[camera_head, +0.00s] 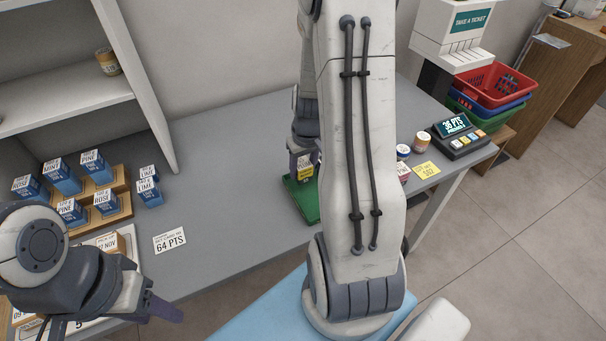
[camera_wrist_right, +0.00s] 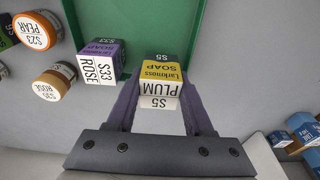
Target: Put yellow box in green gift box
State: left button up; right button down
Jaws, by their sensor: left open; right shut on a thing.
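In the right wrist view, my right gripper (camera_wrist_right: 161,84) is shut on the yellow box (camera_wrist_right: 161,69), a soap box with a white PLUM face. It holds the box over the floor of the green gift box (camera_wrist_right: 148,24); whether the two touch cannot be told. In the head view the green gift box (camera_head: 312,205) sits on the grey counter, partly hidden by my right arm. My right gripper (camera_head: 303,160) is above it with the yellow box (camera_head: 305,172) barely visible. My left gripper (camera_head: 160,309) is open and empty at the lower left.
A purple ROSE box (camera_wrist_right: 100,62) stands at the gift box's left edge in the wrist view, beside round jars (camera_wrist_right: 54,82). Blue boxes (camera_head: 92,166) stand on wooden stands at left. A price card (camera_head: 169,240) lies on otherwise clear counter. A register (camera_head: 459,132) stands at right.

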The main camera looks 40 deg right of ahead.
aim_at(303, 176)
jog(key=shift+f, duration=1.5)
jog(key=shift+f+b, duration=0.2)
jog(key=shift+b, duration=0.2)
jog(key=c, duration=0.6)
grip_release()
jog(key=shift+r, duration=0.1)
jog(key=shift+r+p, duration=0.35)
jog(key=shift+r, duration=0.15)
jog(key=r, duration=0.3)
jog(key=s+r+p, duration=0.1)
jog(key=r, duration=0.7)
jog(key=shift+s+a+r, duration=0.1)
jog(key=shift+s+a, duration=0.1)
jog(key=shift+s, duration=0.2)
